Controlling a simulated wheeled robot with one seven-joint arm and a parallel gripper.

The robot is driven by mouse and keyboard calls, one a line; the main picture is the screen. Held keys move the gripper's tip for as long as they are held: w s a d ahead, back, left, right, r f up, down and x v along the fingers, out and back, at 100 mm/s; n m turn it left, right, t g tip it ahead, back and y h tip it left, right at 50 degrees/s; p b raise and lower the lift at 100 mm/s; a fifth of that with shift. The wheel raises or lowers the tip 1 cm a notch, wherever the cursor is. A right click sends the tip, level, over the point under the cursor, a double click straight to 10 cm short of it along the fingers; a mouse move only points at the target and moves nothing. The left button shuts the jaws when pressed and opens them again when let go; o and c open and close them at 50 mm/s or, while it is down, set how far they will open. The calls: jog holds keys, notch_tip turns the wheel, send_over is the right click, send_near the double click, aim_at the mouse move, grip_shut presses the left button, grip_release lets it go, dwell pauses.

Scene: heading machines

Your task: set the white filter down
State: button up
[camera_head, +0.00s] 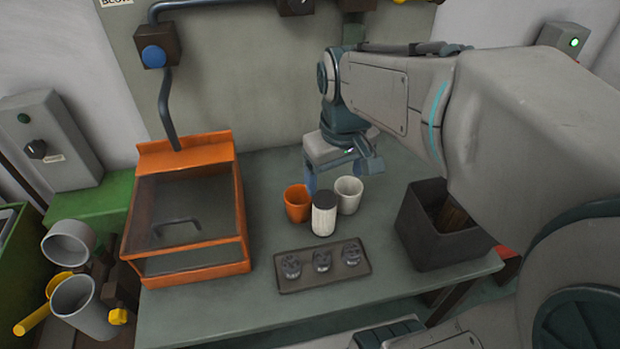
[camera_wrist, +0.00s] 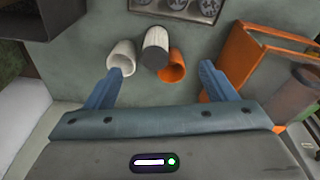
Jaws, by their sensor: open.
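The white filter (camera_head: 324,216), a ribbed white cylinder with a dark top, stands upright on the grey-green table. In the wrist view the filter (camera_wrist: 154,55) stands between a white cup and an orange cup. My gripper (camera_head: 340,176) is over the table behind the filter, pointing down. In the wrist view its blue fingers (camera_wrist: 160,72) are spread wide, and nothing is held between them. The filter is clear of both fingers there. I cannot tell whether the filter touches the cups.
The orange cup (camera_head: 297,203) and white cup (camera_head: 348,194) stand close behind the filter. A dark tray (camera_head: 333,283) with 3 metal parts lies in front. An orange-framed cabinet (camera_head: 190,264) stands left, a dark bin (camera_head: 444,252) right. Bare table shows around the tray.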

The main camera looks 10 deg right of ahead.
aim_at(325, 197)
jog(key=w+f+n+g+b, duration=0.2)
jog(key=w+n, duration=0.1)
jog(key=w, duration=0.4)
jog(key=f, duration=0.8)
jog(key=shift+w+f+p, duration=0.15)
jog(key=shift+w+p, duration=0.05)
jog(key=shift+p, duration=0.1)
jog(key=shift+s+d+f+p, duration=0.1)
jog(key=shift+d+f+p, duration=0.1)
jog(key=shift+f, duration=1.15)
jog(key=shift+d+f+p, duration=0.1)
jog(key=shift+f+p, duration=0.05)
jog(key=shift+f, duration=1.15)
jog(key=c, duration=1.5)
jog(key=shift+r, duration=0.15)
